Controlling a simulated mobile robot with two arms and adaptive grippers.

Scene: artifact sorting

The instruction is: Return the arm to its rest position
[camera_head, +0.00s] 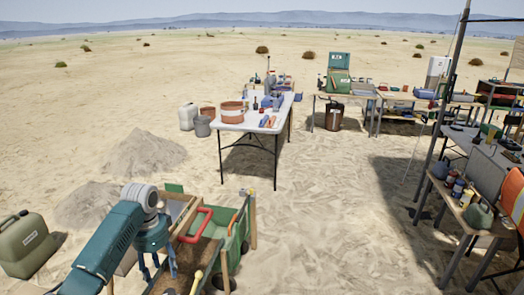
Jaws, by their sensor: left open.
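My left arm, teal with a grey wrist joint, comes in from the lower left. My left gripper (159,266) points down beside and partly over a wooden-framed sifting box (184,262), with its blue fingers apart. I see nothing between the fingers, though the arm hides part of the box. My right gripper is not in view.
A green cart (236,235) with a red handle (200,224) stands at the box. A green canister (26,245) is at left. A white folding table (256,122) with tools and tubs stands farther back. More tables (470,218) line the right. Sand between is clear.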

